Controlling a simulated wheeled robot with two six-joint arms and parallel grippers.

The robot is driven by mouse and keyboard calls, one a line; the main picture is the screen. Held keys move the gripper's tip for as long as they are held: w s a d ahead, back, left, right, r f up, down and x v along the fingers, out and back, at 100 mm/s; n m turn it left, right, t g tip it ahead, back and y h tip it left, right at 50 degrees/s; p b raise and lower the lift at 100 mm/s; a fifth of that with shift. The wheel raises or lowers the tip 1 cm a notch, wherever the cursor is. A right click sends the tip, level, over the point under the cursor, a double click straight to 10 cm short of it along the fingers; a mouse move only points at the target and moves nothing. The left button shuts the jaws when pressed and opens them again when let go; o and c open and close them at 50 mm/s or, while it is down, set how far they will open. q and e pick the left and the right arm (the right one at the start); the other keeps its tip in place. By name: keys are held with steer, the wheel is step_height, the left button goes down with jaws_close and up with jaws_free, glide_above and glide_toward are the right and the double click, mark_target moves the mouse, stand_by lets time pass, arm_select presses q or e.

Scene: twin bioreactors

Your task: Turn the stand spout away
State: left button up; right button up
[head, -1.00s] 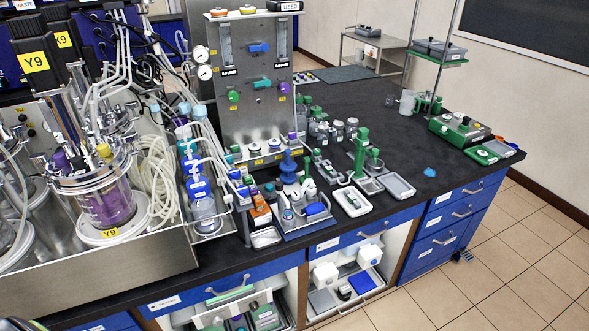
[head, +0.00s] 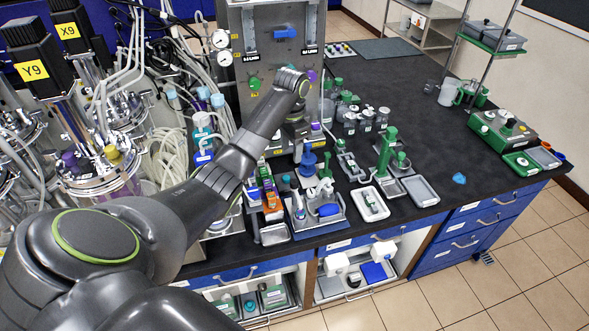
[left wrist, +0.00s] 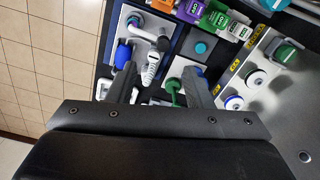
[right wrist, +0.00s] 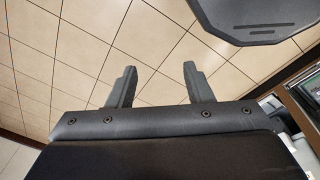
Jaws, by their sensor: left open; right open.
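A blue-rimmed tray (head: 320,228) on the black bench holds a small stand with a pale bent arm, which shows best in the left wrist view (left wrist: 148,36), and a blue bulb (head: 329,210). A green post stand (head: 385,155) stands to the right. I cannot tell which part is the stand spout. My left gripper (head: 296,128) is above the bench behind the tray; its fingers are mostly hidden in the head view. In the left wrist view it is open and empty (left wrist: 160,80), with the tray beyond its fingertips. My right gripper (right wrist: 158,78) is open and empty over floor tiles.
A steel panel (head: 262,70) with knobs rises behind my left gripper. Grey trays (head: 420,190) lie to the right. The bench top (head: 425,120) farther right is mostly clear.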

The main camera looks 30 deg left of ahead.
arm_select(q)
step_height(320, 180, up, 3)
steer(key=w, duration=0.3)
steer(key=b, duration=0.5)
glide_above(295, 181)
step_height(295, 181, down, 6)
steer(key=f, duration=0.1)
step_height(295, 181, down, 8)
steer(key=p, duration=0.2)
steer(key=shift+s+f+p, duration=0.15)
steer(key=shift+f+p, duration=0.05)
steer(key=shift+p, duration=0.2)
steer(key=shift+f, duration=0.8)
arm_select(e)
steer(key=shift+w+d+f, duration=0.15)
steer(key=shift+w+f, duration=0.1)
steer(key=shift+f, duration=0.3)
steer(key=shift+w+d+f, duration=0.15)
steer(key=shift+w+f, duration=0.1)
steer(key=shift+f, duration=0.25)
steer(key=shift+d, duration=0.1)
arm_select(q)
jaws_close()
